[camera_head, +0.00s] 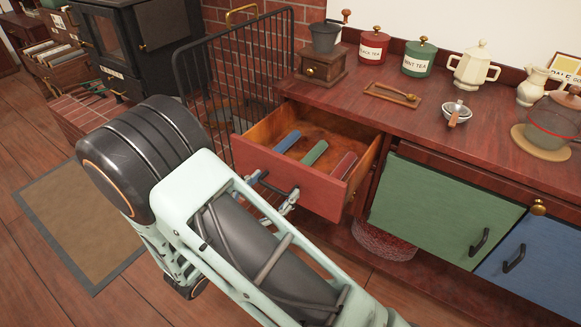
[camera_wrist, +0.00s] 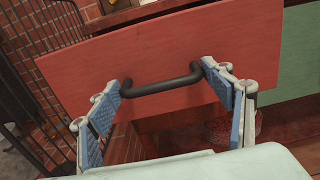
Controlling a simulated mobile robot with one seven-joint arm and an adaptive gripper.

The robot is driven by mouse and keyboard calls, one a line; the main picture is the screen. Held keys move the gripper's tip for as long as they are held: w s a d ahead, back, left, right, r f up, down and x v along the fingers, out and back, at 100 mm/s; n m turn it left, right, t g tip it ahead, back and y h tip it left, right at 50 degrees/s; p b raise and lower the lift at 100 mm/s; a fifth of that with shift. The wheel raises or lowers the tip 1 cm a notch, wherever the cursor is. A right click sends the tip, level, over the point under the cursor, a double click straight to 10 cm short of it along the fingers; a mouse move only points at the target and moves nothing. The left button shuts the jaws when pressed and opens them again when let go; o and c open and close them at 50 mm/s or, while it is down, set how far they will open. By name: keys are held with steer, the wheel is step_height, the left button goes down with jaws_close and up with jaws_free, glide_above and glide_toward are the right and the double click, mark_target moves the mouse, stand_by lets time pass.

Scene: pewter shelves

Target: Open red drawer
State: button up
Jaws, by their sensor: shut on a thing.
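The red drawer (camera_head: 318,190) at the left end of the counter is pulled out, and its wooden inside shows from above. A blue, a green (camera_head: 314,153) and a dark red item lie in it. Its front (camera_wrist: 190,48) fills much of the wrist view and carries a black bar handle (camera_wrist: 165,83). My gripper (camera_wrist: 164,90) has its blue-padded fingers at the two ends of this handle and is shut on it. In the head view my gripper (camera_head: 272,192) is at the drawer front, partly hidden by my arm.
A green front (camera_head: 440,208) and a blue front (camera_head: 535,262) are closed at the right. A black metal screen (camera_head: 235,75) stands close to the drawer's left. Jars, a grinder and cups stand on the counter (camera_head: 400,118). A mat (camera_head: 80,225) lies on the floor.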

steer(key=v, duration=0.8)
steer(key=o, duration=1.7)
steer(key=shift+c, duration=0.2)
steer(key=shift+w, duration=0.1)
steer(key=v, duration=1.2)
